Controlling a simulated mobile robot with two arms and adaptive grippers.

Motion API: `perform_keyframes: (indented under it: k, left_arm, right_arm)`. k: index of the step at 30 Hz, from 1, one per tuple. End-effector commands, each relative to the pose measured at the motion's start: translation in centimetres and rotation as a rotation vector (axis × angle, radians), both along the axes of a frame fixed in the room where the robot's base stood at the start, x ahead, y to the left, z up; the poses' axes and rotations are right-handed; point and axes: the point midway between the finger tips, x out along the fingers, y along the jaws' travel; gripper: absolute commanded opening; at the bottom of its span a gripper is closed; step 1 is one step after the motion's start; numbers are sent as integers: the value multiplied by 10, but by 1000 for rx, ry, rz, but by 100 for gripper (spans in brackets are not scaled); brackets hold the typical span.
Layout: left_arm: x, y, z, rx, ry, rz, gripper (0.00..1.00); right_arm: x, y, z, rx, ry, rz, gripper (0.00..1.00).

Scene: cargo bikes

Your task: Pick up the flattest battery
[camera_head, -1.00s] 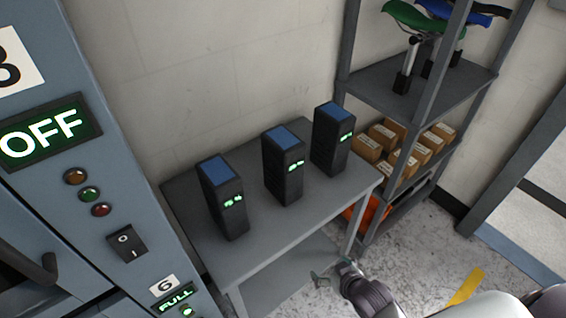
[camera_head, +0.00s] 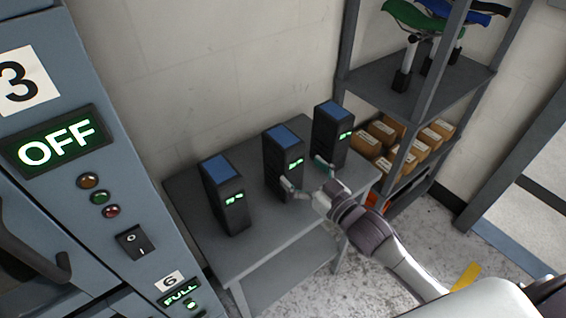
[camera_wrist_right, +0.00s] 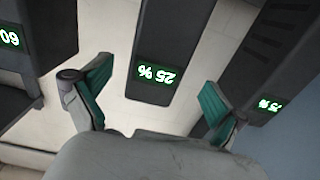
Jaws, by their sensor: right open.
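Three upright black batteries with blue tops stand on a grey table: a left battery (camera_head: 225,197), a middle battery (camera_head: 282,150) and a right battery (camera_head: 332,128). My right gripper (camera_head: 304,173) is open and empty, with its fingertips close to the front of the middle battery. In the right wrist view, my gripper (camera_wrist_right: 155,95) has its green pads spread on either side of a battery (camera_wrist_right: 160,50) whose green display, seen upside down, seems to read 25 %. The other displays there are cut off or slanted. My left gripper is out of view.
The grey table (camera_head: 262,246) stands against the wall. A blue-grey cabinet (camera_head: 110,160) with an OFF display is on the left. A shelf rack (camera_head: 415,82) with bike saddles and small boxes is on the right.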

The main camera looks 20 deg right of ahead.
Motion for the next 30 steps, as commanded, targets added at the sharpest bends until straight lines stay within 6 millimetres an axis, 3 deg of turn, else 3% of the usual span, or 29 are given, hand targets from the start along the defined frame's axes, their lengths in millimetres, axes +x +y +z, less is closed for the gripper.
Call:
perform_keyframes:
  k: [18,27,30]
  left_arm:
    - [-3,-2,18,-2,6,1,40]
    - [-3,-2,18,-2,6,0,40]
    - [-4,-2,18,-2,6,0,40]
  right_arm:
    - [68,22,6,0,1,0,97]
    - [73,24,5,-1,2,1,97]
    - [73,24,5,-1,2,1,84]
